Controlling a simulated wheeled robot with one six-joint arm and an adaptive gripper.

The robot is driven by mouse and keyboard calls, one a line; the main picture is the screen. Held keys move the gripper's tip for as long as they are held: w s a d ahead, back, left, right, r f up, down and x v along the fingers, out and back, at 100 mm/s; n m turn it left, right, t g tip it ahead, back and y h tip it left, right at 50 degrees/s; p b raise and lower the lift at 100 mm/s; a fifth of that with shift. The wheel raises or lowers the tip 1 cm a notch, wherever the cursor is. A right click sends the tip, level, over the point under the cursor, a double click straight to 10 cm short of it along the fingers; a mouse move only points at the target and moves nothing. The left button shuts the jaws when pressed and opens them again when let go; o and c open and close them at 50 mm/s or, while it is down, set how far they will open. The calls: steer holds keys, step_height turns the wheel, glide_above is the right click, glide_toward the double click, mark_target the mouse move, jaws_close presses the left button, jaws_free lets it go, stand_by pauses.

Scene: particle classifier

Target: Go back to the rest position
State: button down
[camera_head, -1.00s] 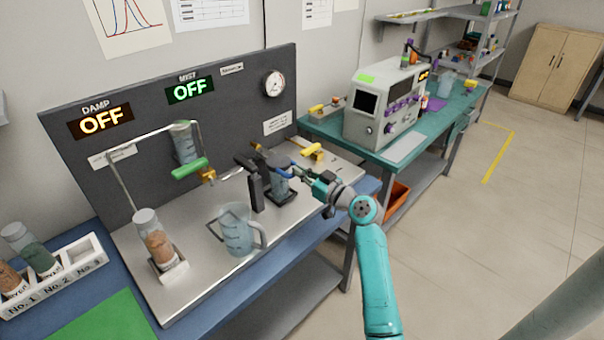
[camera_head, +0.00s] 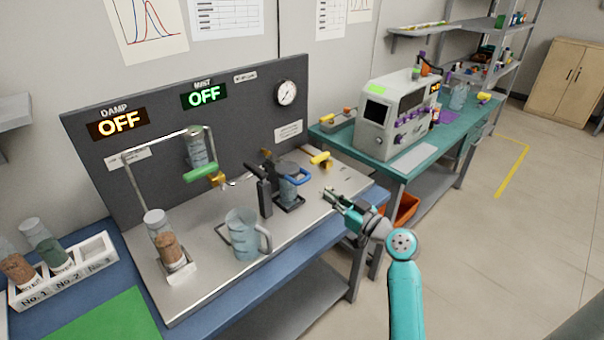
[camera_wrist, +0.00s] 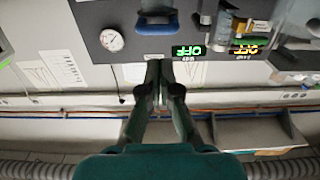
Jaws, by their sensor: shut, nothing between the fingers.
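My gripper (camera_head: 334,198) is shut and empty at the right end of the steel bench top. It is apart from the clear container with the blue handle (camera_head: 290,182), which stands to its left on a dark square base. In the wrist view my gripper's fingers (camera_wrist: 158,68) are together, with a blue curved handle (camera_wrist: 155,28) just beyond their tips. The dark back panel (camera_head: 235,105) carries a lit DAMP OFF sign (camera_head: 118,124), a lit MIST OFF sign (camera_head: 204,94) and a round gauge (camera_head: 287,92).
A clear jug (camera_head: 243,236) stands at the bench's front. A jar of brown grains (camera_head: 166,246) stands left, near a white numbered rack (camera_head: 68,272). A teal table (camera_head: 420,160) with a grey instrument (camera_head: 390,118) is at right. Open floor lies further right.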

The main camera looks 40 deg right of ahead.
steer(key=shift+f, duration=0.1)
steer(key=s+a+f+m+g+h, duration=0.3)
steer(key=s+a+f+m, duration=0.1)
steer(key=s+a+f, duration=1.25)
steer(key=s+a+g, duration=0.1)
steer(key=s+a, duration=0.8)
steer(key=s, duration=0.3)
steer(key=s+a+r+n+y, duration=0.1)
steer(key=s+a+r, duration=0.1)
steer(key=s, duration=0.4)
steer(key=s+a+r+n+y, duration=0.1)
steer(key=s+a+r+n, duration=0.1)
steer(key=s+r, duration=0.3)
steer(key=shift+s+a+r+n+t, duration=0.25)
steer(key=shift+s+r+n+t, duration=0.05)
steer(key=shift+s, duration=0.3)
steer(key=shift+a, duration=0.1)
